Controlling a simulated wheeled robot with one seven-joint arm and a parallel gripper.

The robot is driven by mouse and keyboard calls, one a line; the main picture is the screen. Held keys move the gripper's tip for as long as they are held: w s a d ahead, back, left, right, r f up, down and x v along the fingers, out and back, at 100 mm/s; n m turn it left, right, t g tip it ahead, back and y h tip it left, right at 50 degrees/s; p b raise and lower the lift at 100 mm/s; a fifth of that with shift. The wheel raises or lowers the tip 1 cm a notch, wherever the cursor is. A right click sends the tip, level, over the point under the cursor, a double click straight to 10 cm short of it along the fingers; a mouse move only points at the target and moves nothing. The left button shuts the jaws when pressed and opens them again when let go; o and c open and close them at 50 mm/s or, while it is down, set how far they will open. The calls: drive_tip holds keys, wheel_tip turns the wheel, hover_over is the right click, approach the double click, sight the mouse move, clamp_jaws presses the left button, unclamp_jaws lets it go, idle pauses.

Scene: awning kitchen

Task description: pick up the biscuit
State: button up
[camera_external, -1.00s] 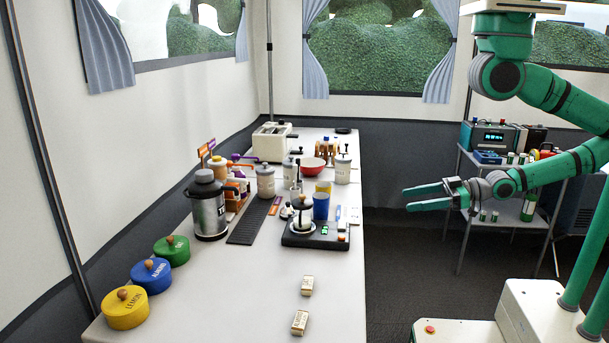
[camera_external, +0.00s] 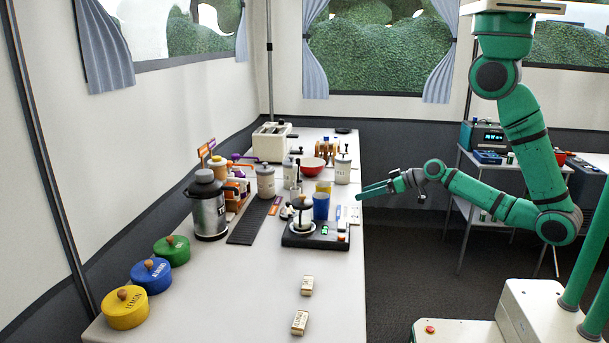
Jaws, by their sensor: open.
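I cannot pick out a biscuit for certain at this size. Two small cream packets with dark print lie on the near part of the white table: a farther packet (camera_external: 307,285) and a nearer packet (camera_external: 300,322); their print is too small to read surely. My gripper (camera_external: 368,191) is open and appears empty. It is at the table's right edge, level with the blue cup, well beyond the packets from the camera. Its fingers point left.
A black tray (camera_external: 318,241) with a glass-domed item stands near a blue cup (camera_external: 321,206). A steel urn (camera_external: 209,208) and yellow (camera_external: 126,312), blue (camera_external: 151,280) and green (camera_external: 172,253) tins line the left. The table front around the packets is clear.

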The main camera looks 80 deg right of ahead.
drive_tip(key=w+d+n+y, duration=0.1)
drive_tip(key=w+d, duration=0.1)
drive_tip(key=w+d+r+n+y, duration=0.1)
drive_tip(key=w+d+n, duration=0.1)
drive_tip(key=w+d+n+t+y, duration=0.1)
drive_tip(key=d, duration=0.1)
drive_tip(key=shift+w+d+r+n+y, duration=0.3)
drive_tip(key=shift+w+r, duration=0.1)
drive_tip(key=shift+w+d+r+n+y, duration=0.2)
drive_tip(key=shift+d+r+n+y, duration=0.2)
drive_tip(key=shift+n, duration=0.1)
drive_tip(key=shift+w, duration=0.2)
drive_tip(key=x, duration=0.5)
drive_tip(key=shift+x, duration=2.75)
drive_tip(key=shift+s+a+f, duration=0.1)
drive_tip(key=shift+a+f, duration=0.05)
drive_tip(key=shift+a, duration=0.05)
drive_tip(key=c, duration=1.1)
